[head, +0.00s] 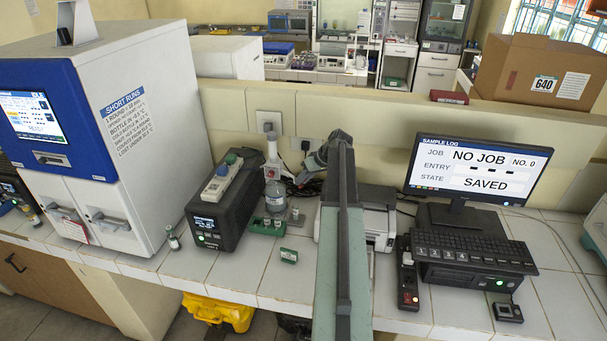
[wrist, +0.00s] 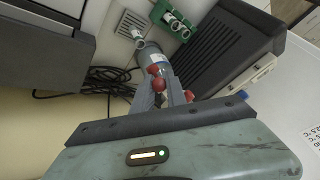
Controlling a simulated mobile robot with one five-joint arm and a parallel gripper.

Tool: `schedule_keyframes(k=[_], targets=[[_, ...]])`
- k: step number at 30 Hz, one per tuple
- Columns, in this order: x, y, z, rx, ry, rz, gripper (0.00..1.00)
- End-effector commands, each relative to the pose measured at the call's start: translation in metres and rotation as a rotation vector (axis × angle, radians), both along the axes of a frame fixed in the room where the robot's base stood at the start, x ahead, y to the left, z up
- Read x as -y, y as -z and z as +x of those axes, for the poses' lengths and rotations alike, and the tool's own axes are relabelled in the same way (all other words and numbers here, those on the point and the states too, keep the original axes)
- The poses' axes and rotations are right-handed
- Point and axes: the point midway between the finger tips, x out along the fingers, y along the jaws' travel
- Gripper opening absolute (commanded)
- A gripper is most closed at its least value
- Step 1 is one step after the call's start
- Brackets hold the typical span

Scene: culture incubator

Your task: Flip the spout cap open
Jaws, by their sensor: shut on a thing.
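A clear bottle (head: 275,203) stands on the tiled bench just right of the black box unit. A white, upright narrow part (head: 272,152) shows above it in the head view. My gripper (head: 287,178) reaches down to the bottle's top from the right. In the wrist view the grey bottle (wrist: 149,54) lies just beyond my gripper (wrist: 172,84), whose grey fingers have red parts and are close together over the bottle's top. The gripper is shut on the spout cap there. The cap itself is mostly hidden by the fingers, and its tilt cannot be told.
The black box unit (head: 225,217) is close on the left. A printer (head: 380,215) and monitor (head: 478,170) are to the right. Dark cables lie behind the bottle.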

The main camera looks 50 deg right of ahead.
Motion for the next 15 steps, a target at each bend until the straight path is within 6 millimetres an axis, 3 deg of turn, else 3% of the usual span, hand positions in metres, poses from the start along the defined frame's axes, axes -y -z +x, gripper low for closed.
schedule_keyframes(k=[15], targets=[[-0.0004, -0.002, 0.0015, -0.073, -0.002, -0.003, 0.0]])
